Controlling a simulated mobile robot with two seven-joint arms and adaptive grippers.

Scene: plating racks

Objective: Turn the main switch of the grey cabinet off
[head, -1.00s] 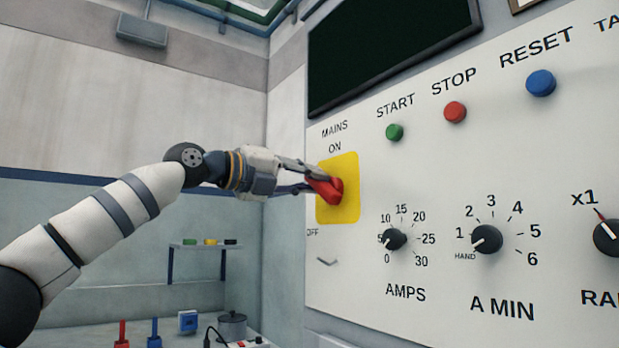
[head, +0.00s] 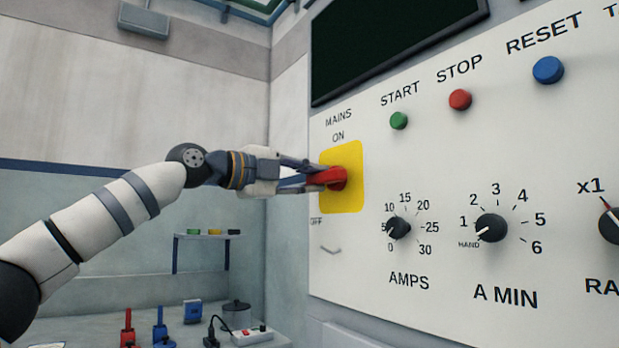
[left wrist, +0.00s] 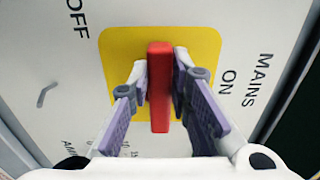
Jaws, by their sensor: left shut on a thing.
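The grey cabinet (head: 455,180) fills the right of the head view. Its main switch is a red handle (head: 337,178) on a yellow plate (head: 353,155), with MAINS ON above and OFF at the lower left. My left gripper (head: 312,178) is shut on the red handle. In the left wrist view the handle (left wrist: 159,95) sits between the two fingers. It runs roughly across the plate, nearly parallel to the ON lettering and pointing at neither label. Its far end is partly hidden by the fingers in the head view. My right gripper is not in view.
Green start (head: 399,121), red stop (head: 460,99) and blue reset (head: 548,70) buttons sit right of the switch. The AMPS knob (head: 398,229) and A MIN knob (head: 491,228) are below. A dark screen (head: 385,40) is above. A shelf (head: 205,236) is behind, lower left.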

